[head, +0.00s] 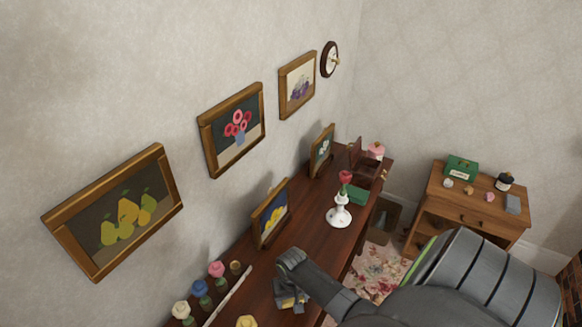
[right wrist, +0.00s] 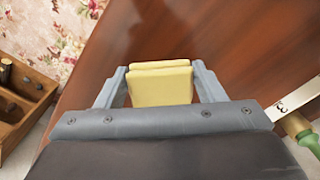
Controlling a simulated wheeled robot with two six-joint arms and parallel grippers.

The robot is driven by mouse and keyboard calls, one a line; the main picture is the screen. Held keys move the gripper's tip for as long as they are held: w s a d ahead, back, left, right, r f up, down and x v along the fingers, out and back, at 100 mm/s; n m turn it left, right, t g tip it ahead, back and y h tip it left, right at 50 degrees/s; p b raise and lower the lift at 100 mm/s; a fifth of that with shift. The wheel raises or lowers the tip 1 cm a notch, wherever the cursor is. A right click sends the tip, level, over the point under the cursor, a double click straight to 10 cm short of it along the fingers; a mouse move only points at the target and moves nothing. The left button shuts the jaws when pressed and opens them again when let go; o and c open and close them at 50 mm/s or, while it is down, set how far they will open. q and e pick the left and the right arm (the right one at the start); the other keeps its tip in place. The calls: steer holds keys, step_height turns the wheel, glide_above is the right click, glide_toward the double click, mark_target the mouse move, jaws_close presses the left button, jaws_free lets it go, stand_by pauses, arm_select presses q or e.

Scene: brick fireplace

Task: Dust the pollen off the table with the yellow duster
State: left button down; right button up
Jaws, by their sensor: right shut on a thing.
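My right gripper (head: 290,299) is over the dark red-brown table (head: 318,240), at the near part of its right side. In the right wrist view its two grey fingers (right wrist: 160,88) are shut on the yellow duster (right wrist: 161,84), a thick folded yellow block. The table (right wrist: 232,45) shows close beyond the duster; I cannot tell whether they touch. In the head view the duster is mostly hidden by the gripper. I make out no clear pollen on the visible table top. My left gripper is not in view.
Colored flower-topped bottles (head: 200,288) and a pale strip (head: 228,295) are near left. A small cabinet (head: 470,208) stands right.

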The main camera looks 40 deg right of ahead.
steer(key=shift+w+r, duration=0.1)
steer(key=shift+r, duration=2.65)
steer(key=shift+r, duration=1.5)
